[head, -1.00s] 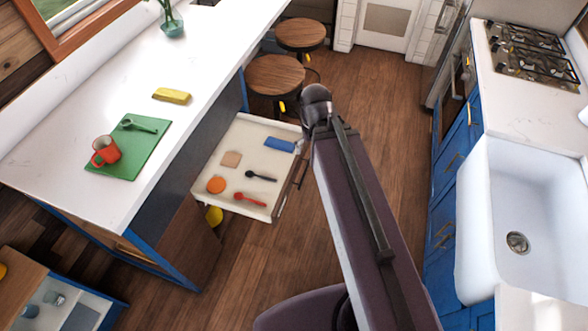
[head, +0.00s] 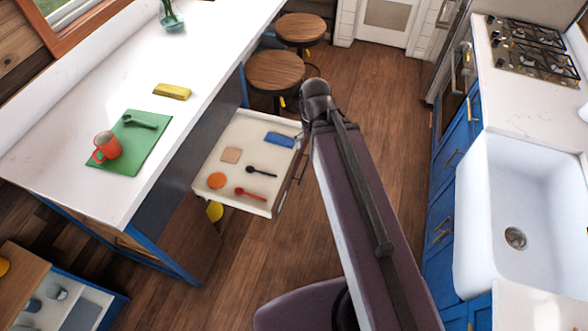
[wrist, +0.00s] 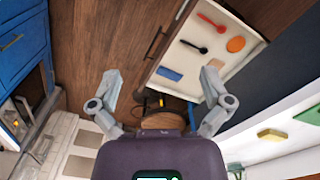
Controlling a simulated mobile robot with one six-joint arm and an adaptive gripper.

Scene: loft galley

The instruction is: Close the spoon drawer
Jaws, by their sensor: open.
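The open spoon drawer (head: 225,192) sticks out from the island's side in the head view. It holds a black spoon (head: 261,171), a red spoon (head: 250,194), an orange disc, a tan square and a blue item. In the wrist view the drawer (wrist: 188,62) lies in the upper middle, with its dark bar handle (wrist: 155,43) on the front. My gripper (wrist: 161,84) is open and empty, its two fingers spread wide. The handle appears beyond the gap between the fingertips, apart from them. In the head view my arm hides the gripper's fingers.
Two round stools (head: 275,72) stand just beyond the drawer. Blue cabinets and a sink (head: 515,180) line the right. Wooden floor lies clear between.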

